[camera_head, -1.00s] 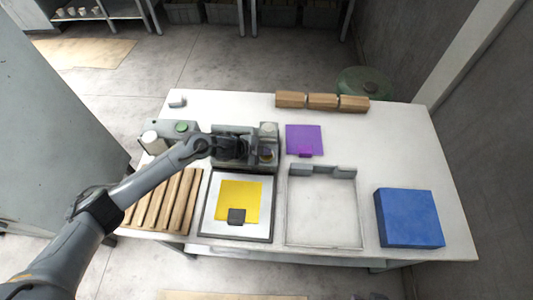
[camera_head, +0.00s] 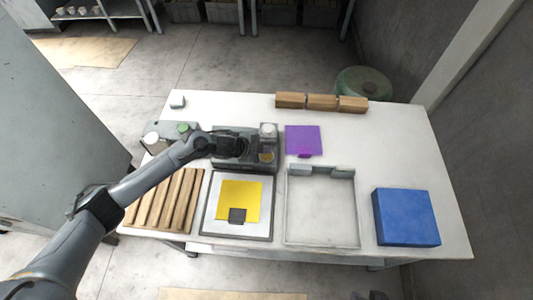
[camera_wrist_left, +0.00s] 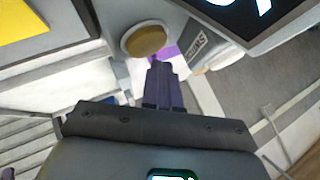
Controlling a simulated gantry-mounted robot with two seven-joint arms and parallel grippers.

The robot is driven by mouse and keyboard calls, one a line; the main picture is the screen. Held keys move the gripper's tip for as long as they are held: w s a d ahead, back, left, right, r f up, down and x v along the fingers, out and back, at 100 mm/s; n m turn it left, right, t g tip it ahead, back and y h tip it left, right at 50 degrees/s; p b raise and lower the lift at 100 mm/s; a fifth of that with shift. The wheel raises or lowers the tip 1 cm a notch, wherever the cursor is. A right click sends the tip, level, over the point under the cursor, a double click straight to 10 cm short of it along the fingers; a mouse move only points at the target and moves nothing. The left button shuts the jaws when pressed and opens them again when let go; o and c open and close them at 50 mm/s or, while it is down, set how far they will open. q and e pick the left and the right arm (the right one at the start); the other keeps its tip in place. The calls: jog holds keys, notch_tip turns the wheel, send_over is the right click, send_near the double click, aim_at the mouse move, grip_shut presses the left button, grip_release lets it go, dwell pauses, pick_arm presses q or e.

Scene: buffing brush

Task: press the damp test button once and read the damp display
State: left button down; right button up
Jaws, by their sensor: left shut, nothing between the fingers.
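A grey test unit (camera_head: 217,163) stands at the middle back of the table, with a white round knob (camera_head: 268,130) on its right part. My left gripper (camera_head: 260,152) is over this unit, shut and empty, and hides part of it. In the left wrist view the shut fingers (camera_wrist_left: 163,72) point toward a round, tan-topped button with a pale rim (camera_wrist_left: 145,40). The fingertips appear just beside it; contact cannot be told. A dark display (camera_wrist_left: 268,28) with bright white-blue characters is cut off at the top edge, so its reading is not legible. My right gripper is not in view.
A green button (camera_head: 183,127) is on the unit at left. A purple pad (camera_head: 302,138), yellow pad (camera_head: 238,195), wooden slats (camera_head: 165,200), an empty white tray (camera_head: 320,215) and a blue block (camera_head: 406,217) lie around. Wooden blocks (camera_head: 322,102) line the back. The right back is clear.

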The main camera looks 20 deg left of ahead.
aim_at(264, 156)
pick_arm(q)
notch_tip(264, 156, up, 5)
jog(key=p, duration=0.5)
dwell(0.8)
